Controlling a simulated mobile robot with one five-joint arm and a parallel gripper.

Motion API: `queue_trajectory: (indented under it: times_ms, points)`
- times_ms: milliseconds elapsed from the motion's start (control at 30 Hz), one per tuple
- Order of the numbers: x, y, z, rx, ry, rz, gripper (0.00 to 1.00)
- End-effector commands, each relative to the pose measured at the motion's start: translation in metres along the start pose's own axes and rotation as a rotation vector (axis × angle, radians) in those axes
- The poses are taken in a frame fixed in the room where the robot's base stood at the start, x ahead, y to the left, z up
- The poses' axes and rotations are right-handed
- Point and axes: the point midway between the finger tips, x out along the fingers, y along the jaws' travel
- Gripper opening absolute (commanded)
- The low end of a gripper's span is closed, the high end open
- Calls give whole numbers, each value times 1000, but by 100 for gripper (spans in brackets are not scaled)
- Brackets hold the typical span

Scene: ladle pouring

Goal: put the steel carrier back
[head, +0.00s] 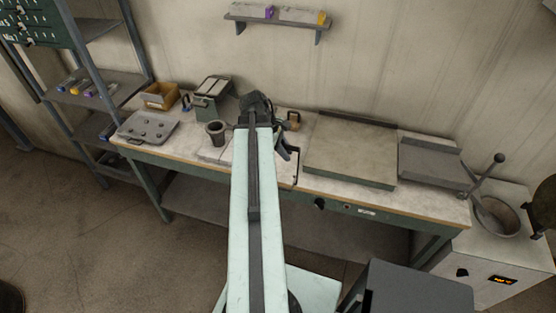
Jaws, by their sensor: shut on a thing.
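My gripper (284,150) shows in the head view as a dark shape over the middle of the workbench, just past the end of my pale arm. It is shut on a thin dark metal piece (297,169), which I take to be the steel carrier. That piece runs to the right of the jaws and bends down toward the bench's front edge. My arm hides much of the grip, and I cannot tell whether the piece touches the bench.
The workbench (316,186) bears a grey cup (215,133), a tray with round hollows (148,128), a yellow bin (160,95) and a large flat slab (350,153). A grey plate (430,162) lies right of the slab. A metal bowl (496,216) sits at far right.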

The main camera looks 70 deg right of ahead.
Motion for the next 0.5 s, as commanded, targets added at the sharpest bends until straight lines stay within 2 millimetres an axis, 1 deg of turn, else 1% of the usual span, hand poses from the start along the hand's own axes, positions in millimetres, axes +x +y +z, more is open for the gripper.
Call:
queue_trajectory:
  times_ms: [67,167,500]
  points:
    - [0,1,0,-1,0,1,0]
    - [2,12,-6,-1,0,1,0]
    - [12,104,-53,-1,0,1,0]
